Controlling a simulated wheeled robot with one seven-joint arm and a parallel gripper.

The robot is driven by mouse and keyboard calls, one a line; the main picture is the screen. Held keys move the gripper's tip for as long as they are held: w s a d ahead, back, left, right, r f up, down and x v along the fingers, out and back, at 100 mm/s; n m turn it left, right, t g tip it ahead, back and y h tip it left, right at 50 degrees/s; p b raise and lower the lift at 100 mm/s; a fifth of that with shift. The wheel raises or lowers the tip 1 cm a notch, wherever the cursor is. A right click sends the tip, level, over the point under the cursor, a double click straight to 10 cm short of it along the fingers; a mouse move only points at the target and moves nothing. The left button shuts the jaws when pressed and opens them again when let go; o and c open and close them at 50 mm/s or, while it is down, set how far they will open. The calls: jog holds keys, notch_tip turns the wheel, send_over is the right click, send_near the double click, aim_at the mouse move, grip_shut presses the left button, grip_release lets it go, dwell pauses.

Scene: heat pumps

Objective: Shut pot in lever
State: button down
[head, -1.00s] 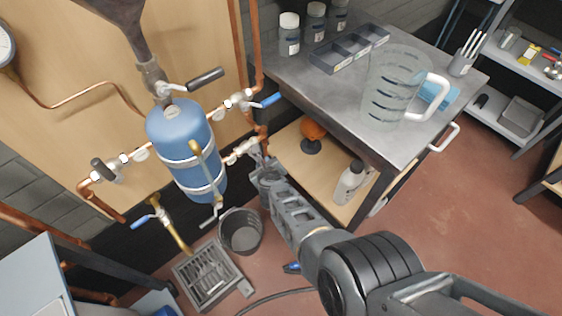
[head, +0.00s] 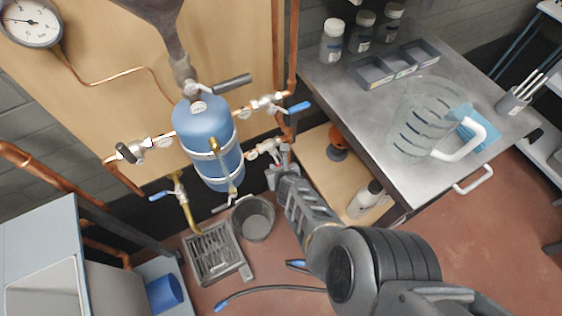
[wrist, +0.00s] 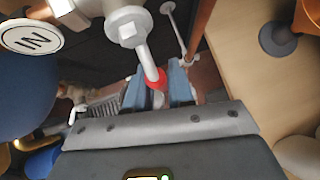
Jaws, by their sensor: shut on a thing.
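The pot is the blue tank (head: 210,140) on the wooden panel, with a funnel above it and copper pipes at its sides. Its lower right valve (head: 262,149) bears a round tag (wrist: 33,37) reading IN in the wrist view. From that valve a pale lever rod (wrist: 147,58) with a red end reaches between my fingers. My gripper (wrist: 160,88) is shut on the lever's red end; it also shows in the head view (head: 280,172), right of the tank. The fingers hide part of the lever.
A bucket (head: 253,218) and a floor drain grate (head: 213,252) are below the tank. A steel-topped workbench (head: 330,80) with a clear jug (head: 420,118) and an orange object (head: 338,137) on its lower shelf stands close to the right of my arm.

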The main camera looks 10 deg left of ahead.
jog(key=shift+s+a, duration=0.2)
jog(key=shift+a, duration=0.05)
dwell(0.3)
jog(key=c, duration=1.1)
grip_release()
jog(key=shift+d+r, duration=0.1)
